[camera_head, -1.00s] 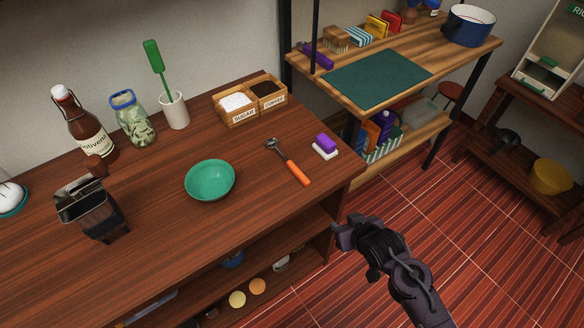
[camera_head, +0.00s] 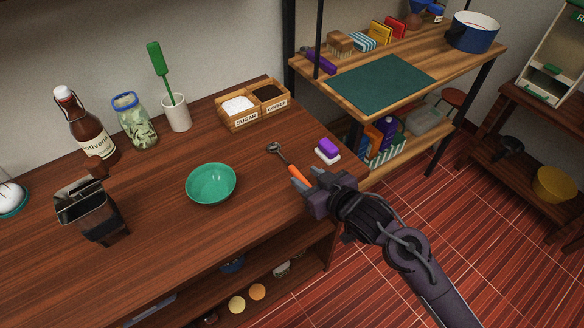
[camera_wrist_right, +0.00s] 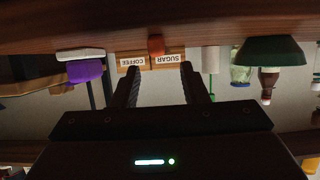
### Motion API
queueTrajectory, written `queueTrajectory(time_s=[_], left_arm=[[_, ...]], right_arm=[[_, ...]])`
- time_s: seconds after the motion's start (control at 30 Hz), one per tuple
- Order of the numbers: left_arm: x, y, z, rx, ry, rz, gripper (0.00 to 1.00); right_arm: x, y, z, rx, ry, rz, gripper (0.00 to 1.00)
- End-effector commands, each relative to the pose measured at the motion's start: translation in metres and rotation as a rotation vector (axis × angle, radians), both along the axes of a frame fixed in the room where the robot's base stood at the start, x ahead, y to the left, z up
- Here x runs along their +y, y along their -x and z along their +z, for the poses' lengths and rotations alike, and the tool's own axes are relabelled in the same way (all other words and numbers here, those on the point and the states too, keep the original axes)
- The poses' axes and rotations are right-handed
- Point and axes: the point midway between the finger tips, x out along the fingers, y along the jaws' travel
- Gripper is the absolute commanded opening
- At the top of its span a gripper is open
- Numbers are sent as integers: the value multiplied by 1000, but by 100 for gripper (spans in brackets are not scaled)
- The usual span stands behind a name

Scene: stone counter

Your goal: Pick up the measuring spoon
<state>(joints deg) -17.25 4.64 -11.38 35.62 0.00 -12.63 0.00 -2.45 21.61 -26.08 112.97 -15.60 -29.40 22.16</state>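The measuring spoon (camera_head: 277,152) lies on the brown wooden counter near its right end. It has a round metal head pointing up-left and an orange handle. My right gripper (camera_head: 297,180) is at the handle end, with its fingers open and partly hiding the handle. In the upside-down right wrist view, the orange handle end (camera_wrist_right: 156,46) shows between and beyond the open fingertips (camera_wrist_right: 160,72). I cannot tell from these views whether a finger touches the handle. My left gripper is not in view.
A purple-and-white sponge (camera_head: 327,149) lies right of the spoon. A green bowl (camera_head: 211,184) stands to its left. The wooden sugar and coffee box (camera_head: 245,122) is behind. The counter between bowl and spoon is clear. The counter's front edge lies beneath my right arm.

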Motion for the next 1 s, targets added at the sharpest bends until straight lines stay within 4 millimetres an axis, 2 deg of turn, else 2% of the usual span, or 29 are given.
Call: queueTrajectory(time_s=[0.3, 0.6, 0.9, 1.0], left_arm=[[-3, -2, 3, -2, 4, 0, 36], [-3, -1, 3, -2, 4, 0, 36], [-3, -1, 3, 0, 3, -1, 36], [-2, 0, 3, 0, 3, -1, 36]], right_arm=[[22, -31, -20, 0, 0, -1, 40], [24, -34, -22, 0, 2, -1, 39], [24, -34, -23, 0, 2, -1, 0], [24, -34, -22, 0, 2, -1, 0]])
